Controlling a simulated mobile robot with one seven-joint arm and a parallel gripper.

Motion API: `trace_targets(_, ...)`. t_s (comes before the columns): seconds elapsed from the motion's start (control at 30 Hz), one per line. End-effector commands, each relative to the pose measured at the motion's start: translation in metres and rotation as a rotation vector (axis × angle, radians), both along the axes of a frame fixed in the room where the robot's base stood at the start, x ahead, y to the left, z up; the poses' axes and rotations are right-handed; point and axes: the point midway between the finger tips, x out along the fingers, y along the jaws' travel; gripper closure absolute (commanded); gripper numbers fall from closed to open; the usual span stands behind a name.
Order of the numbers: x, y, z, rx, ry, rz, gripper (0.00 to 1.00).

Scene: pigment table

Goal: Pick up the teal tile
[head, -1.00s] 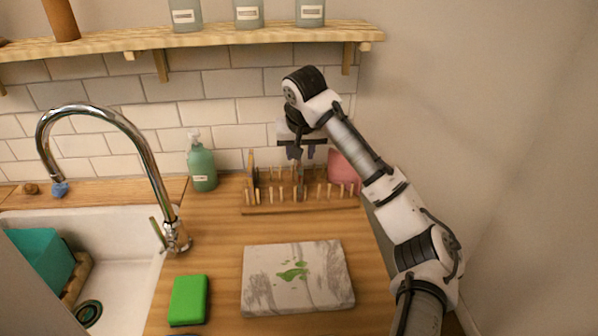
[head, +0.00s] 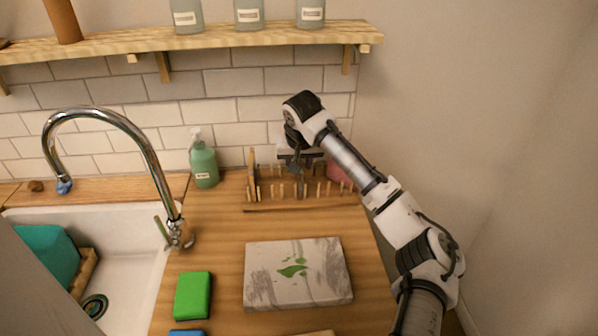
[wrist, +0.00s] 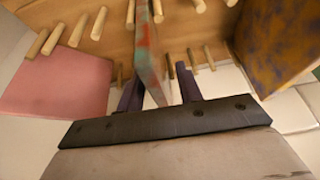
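A thin tile (wrist: 148,45) stands upright in the wooden peg rack (head: 300,208). In the wrist view I see it nearly edge-on, grey-teal with reddish stains. My gripper (wrist: 160,90) is over the rack with one finger on each side of this tile. Small gaps show between tile and fingers, so the gripper is open around it. In the head view my gripper (head: 297,160) partly hides the tile. A larger teal piece (head: 48,254) leans in the sink at the left.
A pink tile (wrist: 60,82) and a brown-purple mottled tile (wrist: 275,45) stand on either side of the fingers. A green soap bottle (head: 204,165) is left of the rack. A marble slab (head: 298,275) and green block (head: 193,296) lie in front. A shelf (head: 200,40) hangs above.

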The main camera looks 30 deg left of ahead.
Motion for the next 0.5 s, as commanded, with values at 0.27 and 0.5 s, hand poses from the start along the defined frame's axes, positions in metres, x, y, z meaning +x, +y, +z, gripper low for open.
trace_targets(0.27,-0.0003,0.0002,-0.0031,0.000,0.000,0.000,0.65)
trace_targets(0.5,-0.0002,0.0001,-0.0034,0.000,0.000,0.000,0.65)
